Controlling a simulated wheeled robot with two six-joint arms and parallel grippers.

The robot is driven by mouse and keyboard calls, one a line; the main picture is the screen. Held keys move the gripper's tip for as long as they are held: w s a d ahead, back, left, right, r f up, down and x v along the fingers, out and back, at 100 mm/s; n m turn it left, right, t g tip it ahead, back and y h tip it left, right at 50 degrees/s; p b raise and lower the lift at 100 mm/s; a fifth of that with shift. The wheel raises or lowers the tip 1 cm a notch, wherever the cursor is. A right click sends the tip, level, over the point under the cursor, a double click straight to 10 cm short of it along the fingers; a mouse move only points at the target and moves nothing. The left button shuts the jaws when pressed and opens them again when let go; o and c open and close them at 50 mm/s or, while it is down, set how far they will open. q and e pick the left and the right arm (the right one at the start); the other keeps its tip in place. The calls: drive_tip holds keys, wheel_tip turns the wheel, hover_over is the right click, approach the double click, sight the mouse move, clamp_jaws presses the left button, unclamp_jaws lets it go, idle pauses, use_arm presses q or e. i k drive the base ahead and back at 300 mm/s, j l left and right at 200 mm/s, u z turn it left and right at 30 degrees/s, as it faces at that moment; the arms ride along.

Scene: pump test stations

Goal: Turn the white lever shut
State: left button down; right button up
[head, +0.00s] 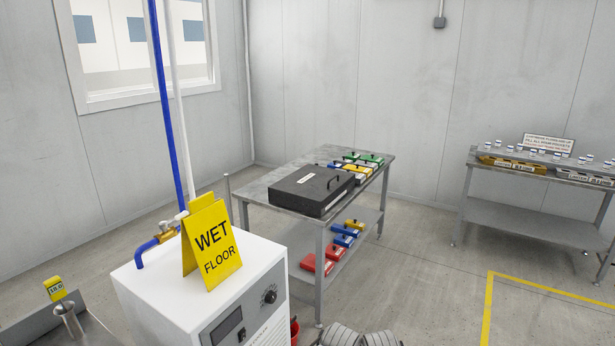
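A brass valve (166,233) sits on the blue pipe (147,249) at the back left of a white cabinet. A small white lever (174,220) shows just above the valve, close to the sign's left edge. It is small here, and I cannot tell clearly which way it points. A yellow WET FLOOR sign (217,250) stands on the cabinet top, directly beside the valve, and may hide part of it. Neither of my grippers is in view.
The white cabinet (150,295) has a dial and display on its front. A grey table (262,190) with a black case (311,190) stands behind it. A shelf table (520,214) stands at the right. Grey weights (355,336) lie on the floor. Floor at the right centre is clear.

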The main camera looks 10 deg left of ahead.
sight(163, 226)
drive_tip(key=u, duration=1.3)
drive_tip(key=i+l+u, duration=0.25)
drive_tip(key=i+l, duration=0.2)
drive_tip(key=l, duration=0.1)
